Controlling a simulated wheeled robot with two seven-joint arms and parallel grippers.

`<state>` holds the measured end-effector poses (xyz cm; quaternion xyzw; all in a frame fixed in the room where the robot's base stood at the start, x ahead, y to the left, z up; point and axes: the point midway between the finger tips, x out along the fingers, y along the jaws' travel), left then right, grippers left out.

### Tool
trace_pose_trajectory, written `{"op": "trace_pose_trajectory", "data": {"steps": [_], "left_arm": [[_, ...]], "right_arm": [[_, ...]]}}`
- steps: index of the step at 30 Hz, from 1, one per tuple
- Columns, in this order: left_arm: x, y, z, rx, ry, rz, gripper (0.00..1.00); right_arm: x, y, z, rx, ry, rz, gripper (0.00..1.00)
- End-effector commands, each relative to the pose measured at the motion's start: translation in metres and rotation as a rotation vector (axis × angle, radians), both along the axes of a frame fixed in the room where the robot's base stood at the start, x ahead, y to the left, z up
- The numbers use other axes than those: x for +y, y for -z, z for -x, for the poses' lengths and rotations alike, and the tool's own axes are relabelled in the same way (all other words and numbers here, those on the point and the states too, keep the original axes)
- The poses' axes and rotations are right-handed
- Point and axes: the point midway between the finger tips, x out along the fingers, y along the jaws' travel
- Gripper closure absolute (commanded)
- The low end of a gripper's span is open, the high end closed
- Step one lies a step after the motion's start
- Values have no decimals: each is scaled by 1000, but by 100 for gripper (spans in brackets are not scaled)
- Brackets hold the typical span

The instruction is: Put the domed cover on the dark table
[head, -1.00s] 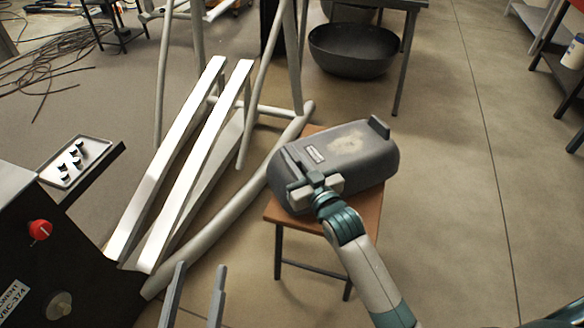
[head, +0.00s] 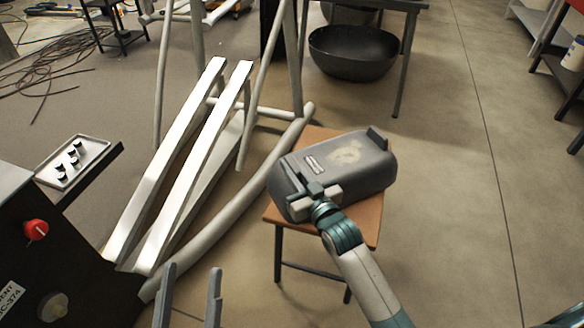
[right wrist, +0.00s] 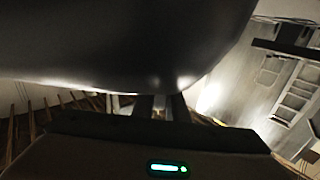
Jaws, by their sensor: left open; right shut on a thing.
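The domed cover (head: 352,178), a grey rounded housing with a worn pale patch and a small label, is over the brown stool (head: 372,222). I cannot tell whether it rests fully on the seat. My right gripper (head: 315,196) is shut on its near left edge. In the right wrist view the cover (right wrist: 120,40) fills the top as a dark curved surface, and the grip itself is mostly hidden. My left gripper (head: 191,270) is open and empty at the bottom, left of the stool. A dark-legged table (head: 403,60) stands at the back, its top cut off.
A large dark bowl (head: 352,52) is below the back table. White beams (head: 178,160) and a grey tube frame (head: 230,218) stand left of the stool. A black machine with a red knob (head: 36,229) and a small tray (head: 72,160) are at left.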

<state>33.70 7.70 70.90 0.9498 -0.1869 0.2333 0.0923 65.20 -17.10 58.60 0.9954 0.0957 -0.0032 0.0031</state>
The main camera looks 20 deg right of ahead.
Motion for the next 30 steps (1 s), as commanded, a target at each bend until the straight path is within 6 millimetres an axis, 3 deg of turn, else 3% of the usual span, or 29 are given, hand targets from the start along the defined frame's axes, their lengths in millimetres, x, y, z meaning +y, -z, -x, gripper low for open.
{"op": "trace_pose_trajectory", "data": {"steps": [2, 3, 5, 20, 30], "left_arm": [[0, 0, 0, -3, 0, 1, 49], [0, -1, 0, -3, 0, 1, 49], [0, 0, 0, -3, 0, 1, 49], [-1, 2, -2, 15, 2, -6, 49], [0, 26, -18, 157, 1, -62, 49]], "right_arm": [[0, 0, 0, -4, 0, 2, 100], [0, 2, 0, 1, 0, 0, 78], [0, 2, 0, 1, 0, 0, 69], [-1, -1, 6, 1, 0, 0, 69], [-10, -1, 51, 3, 1, 1, 69]]}}
